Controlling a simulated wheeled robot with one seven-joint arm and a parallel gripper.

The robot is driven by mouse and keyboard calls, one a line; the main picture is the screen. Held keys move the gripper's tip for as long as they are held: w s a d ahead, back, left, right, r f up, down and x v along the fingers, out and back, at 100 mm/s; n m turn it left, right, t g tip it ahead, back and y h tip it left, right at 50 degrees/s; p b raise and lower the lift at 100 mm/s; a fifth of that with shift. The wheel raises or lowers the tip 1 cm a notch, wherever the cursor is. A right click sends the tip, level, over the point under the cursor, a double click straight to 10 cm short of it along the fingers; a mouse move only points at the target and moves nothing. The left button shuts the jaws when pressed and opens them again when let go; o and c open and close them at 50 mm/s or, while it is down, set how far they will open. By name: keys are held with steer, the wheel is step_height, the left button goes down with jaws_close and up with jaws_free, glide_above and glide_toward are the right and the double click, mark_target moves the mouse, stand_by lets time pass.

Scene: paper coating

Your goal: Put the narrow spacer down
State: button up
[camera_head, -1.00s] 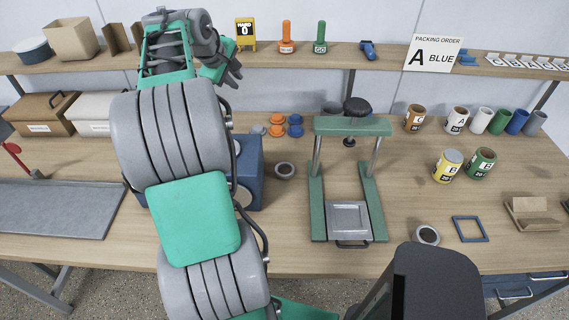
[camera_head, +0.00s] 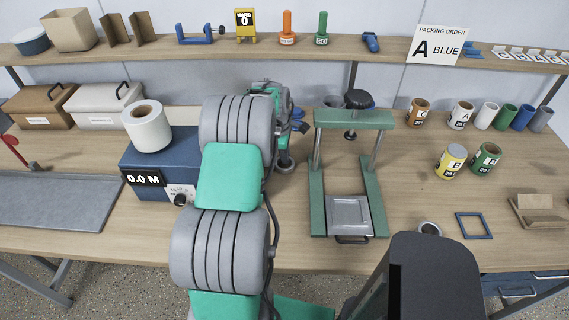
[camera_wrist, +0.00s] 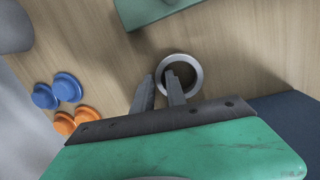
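A grey ring-shaped spacer (camera_wrist: 193,64) lies flat on the bench in the wrist view. It also shows in the head view (camera_head: 285,167), left of the green press. My gripper (camera_wrist: 160,77) points down at its near-left wall. One fingertip appears outside the ring and the other over its hole, with a gap between the fingers; contact is not clear. In the head view my gripper (camera_head: 292,140) is partly hidden by my arm. A second grey ring (camera_head: 429,229) lies right of the press. I cannot tell by width which ring is the narrow one.
The green press (camera_head: 316,190) stands right of my gripper. A blue box (camera_head: 150,160) with a white roll (camera_head: 147,127) stands to the left. Orange caps (camera_wrist: 85,117) and blue caps (camera_wrist: 66,87) lie near the ring. Bench left of the yellow can (camera_head: 450,161) is clear.

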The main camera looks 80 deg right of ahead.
jaws_close()
stand_by(0.3)
steer(key=shift+r, duration=0.1)
step_height(320, 180, up, 10)
steer(key=b, duration=0.1)
steer(key=shift+b, duration=0.3)
